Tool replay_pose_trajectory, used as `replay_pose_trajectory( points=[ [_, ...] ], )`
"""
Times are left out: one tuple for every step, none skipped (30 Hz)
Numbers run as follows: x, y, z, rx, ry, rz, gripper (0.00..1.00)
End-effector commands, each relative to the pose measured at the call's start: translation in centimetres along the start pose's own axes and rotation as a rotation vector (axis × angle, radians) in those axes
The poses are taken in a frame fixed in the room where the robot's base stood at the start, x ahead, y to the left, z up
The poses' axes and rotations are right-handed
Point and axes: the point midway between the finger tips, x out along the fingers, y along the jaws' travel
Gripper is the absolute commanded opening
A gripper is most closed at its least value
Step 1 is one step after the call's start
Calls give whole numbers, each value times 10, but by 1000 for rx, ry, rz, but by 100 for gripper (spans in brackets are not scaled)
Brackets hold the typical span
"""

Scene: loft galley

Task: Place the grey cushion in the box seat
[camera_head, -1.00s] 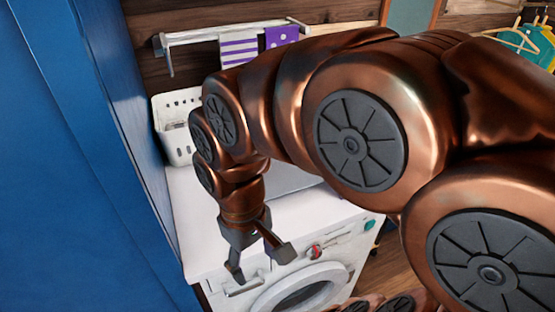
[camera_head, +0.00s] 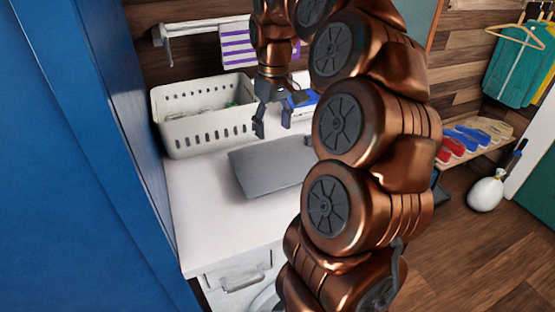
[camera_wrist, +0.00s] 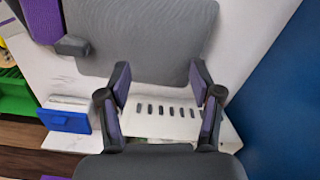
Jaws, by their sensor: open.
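A flat grey slab (camera_head: 268,169) with rounded corners lies on the white washing machine top (camera_head: 205,205); it may be the grey cushion. In the wrist view the grey slab (camera_wrist: 140,35) fills the top, with a woven-looking surface. My gripper (camera_head: 273,122) is open and empty, above the back of the machine top, beyond the slab and beside the white basket. My arm hides the slab's right end. I cannot make out a box seat.
The white slotted basket (camera_head: 208,130) stands at the back left, near the blue panel (camera_head: 60,150). A small blue-and-white box (camera_head: 300,101) is right behind my gripper. Towels hang on a wall rail (camera_head: 190,31).

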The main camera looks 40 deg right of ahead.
Motion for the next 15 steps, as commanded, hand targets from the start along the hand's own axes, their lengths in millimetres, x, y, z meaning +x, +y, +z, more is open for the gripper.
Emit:
replay_pose_trajectory(
  points=[
    [5, 19, -5, 32, 1, -2, 65],
    [5, 30, -7, 48, 4, 0, 65],
    [6, 43, -9, 67, 5, 1, 65],
    [8, 53, -10, 84, 5, 2, 65],
    [8, 64, -11, 101, 5, 5, 65],
    [10, 76, -11, 121, 4, 6, 65],
    [12, 84, -10, 135, 2, 5, 65],
    [12, 93, -9, 149, 1, 6, 65],
    [13, 103, -8, 167, 1, 8, 65],
    [14, 109, -8, 178, -1, 9, 65],
    [16, 115, -7, 188, -3, 10, 65],
    [17, 121, -6, 199, -5, 11, 65],
    [18, 125, -5, 206, -6, 12, 65],
    [18, 129, -4, 212, -6, 13, 65],
    [18, 132, -3, 219, -5, 14, 65]
  ],
)
